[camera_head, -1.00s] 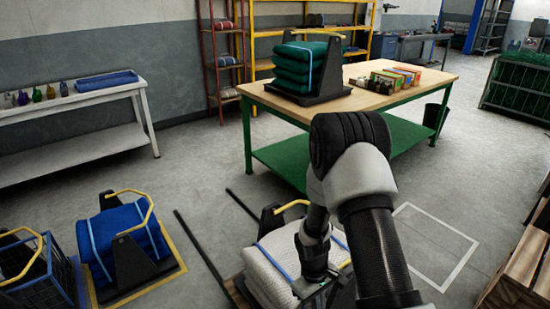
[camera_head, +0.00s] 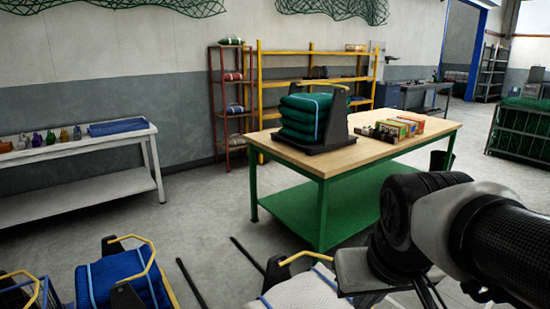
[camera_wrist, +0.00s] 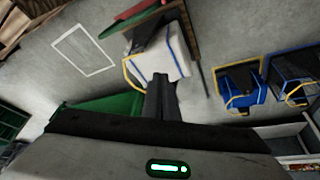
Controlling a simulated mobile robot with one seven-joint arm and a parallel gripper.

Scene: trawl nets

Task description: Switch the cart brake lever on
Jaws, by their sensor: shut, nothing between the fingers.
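No brake lever can be made out for certain. A white net bundle (camera_head: 305,291) sits in a black cradle with a yellow handle (camera_head: 307,257) at the bottom of the head view. The white bundle also shows in the wrist view (camera_wrist: 160,52), with a brown edge and a long red piece (camera_wrist: 138,17) beyond it; I cannot tell whether this red piece is the lever. My gripper (camera_wrist: 161,78) is shut and empty, its fingers overlapping the near side of the white bundle in the picture. Contact cannot be judged. In the head view my arm is at lower right.
A green-framed table (camera_head: 350,155) bears stacked green nets (camera_head: 308,117) and small boxes (camera_head: 400,126). A blue net bundle (camera_head: 125,284) in a cradle stands lower left. A white bench (camera_head: 85,180) lines the left wall. Dark rails (camera_head: 190,284) lie on the floor.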

